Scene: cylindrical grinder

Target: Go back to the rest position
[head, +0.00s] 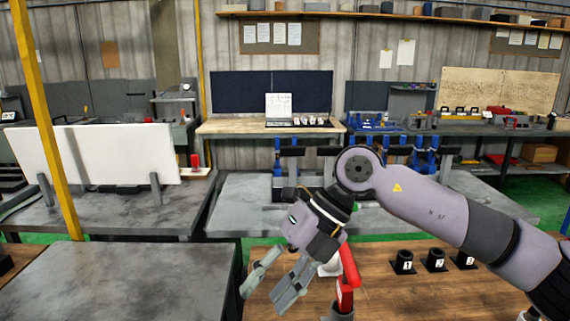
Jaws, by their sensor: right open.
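My right arm comes in from the right, and my right gripper (276,281) hangs at the lower middle of the head view. Its fingers are spread apart and point down to the left, with nothing seen between them. The gripper is in front of a wooden table (395,300) and beside a red stand (347,278), partly hidden behind the wrist. Whether it touches the stand I cannot tell. My left gripper is not in the head view.
Several black numbered holders (403,262) stand on the wooden table to the right. A bare grey table (120,285) fills the lower left. A yellow post (45,110) and a white panel (110,155) stand at the left. A laptop (279,108) sits on a back bench.

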